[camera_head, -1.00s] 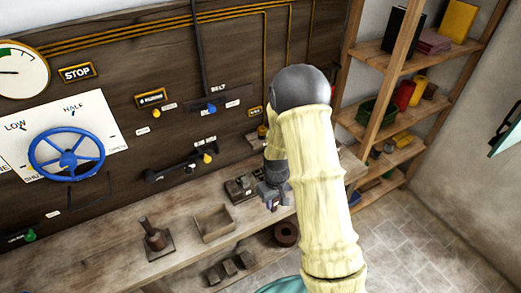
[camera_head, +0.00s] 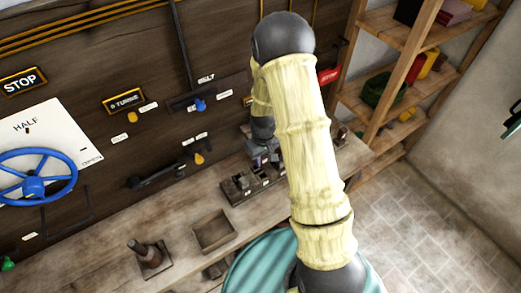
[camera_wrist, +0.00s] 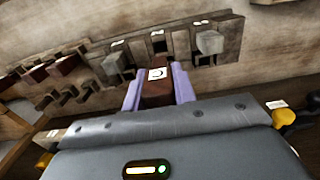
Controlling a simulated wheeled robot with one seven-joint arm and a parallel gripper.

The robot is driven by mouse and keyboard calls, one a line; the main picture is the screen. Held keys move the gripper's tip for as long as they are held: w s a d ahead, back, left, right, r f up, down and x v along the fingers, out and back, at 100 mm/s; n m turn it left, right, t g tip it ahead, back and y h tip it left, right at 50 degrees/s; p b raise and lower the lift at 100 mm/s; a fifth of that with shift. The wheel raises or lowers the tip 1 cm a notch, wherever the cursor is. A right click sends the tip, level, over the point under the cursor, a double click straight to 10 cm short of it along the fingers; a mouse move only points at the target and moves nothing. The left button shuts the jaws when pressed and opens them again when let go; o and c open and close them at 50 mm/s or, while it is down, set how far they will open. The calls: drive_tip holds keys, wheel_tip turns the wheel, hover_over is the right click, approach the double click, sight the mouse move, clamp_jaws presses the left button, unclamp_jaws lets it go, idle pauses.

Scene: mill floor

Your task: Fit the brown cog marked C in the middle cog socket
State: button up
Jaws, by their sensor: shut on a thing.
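The brown cog marked C (camera_wrist: 157,74) is a brown block with a white label on its top face. My gripper (camera_wrist: 158,90), with purple fingers on either side of the cog, is shut on it. The dark socket board (camera_wrist: 232,36) lies just beyond the cog. Its middle socket (camera_wrist: 158,43) looks dark and empty, between a grey cog (camera_wrist: 114,65) on the left and another grey cog (camera_wrist: 208,42) on the right. The cog's lower end is hidden, so I cannot tell whether it touches the board. In the head view, my gripper (camera_head: 262,156) is at the socket board (camera_head: 236,189), partly hidden by my arm.
An open wooden tray (camera_head: 214,232) and a dark upright-handled piece (camera_head: 148,256) stand on the bench (camera_head: 110,262) to the left. A black lever (camera_head: 165,173) and a blue handwheel (camera_head: 35,178) are on the wall panel. Several brown blocks (camera_wrist: 66,65) show left of the board.

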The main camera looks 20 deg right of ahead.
sight(263, 168)
drive_tip(key=shift+s+r, duration=0.1)
drive_tip(key=shift+s, duration=0.05)
drive_tip(key=shift+f, duration=0.35)
drive_tip(key=shift+f+b, duration=2.8)
drive_tip(key=shift+f, duration=0.85)
drive_tip(key=o, duration=1)
drive_tip(key=shift+r, duration=0.1)
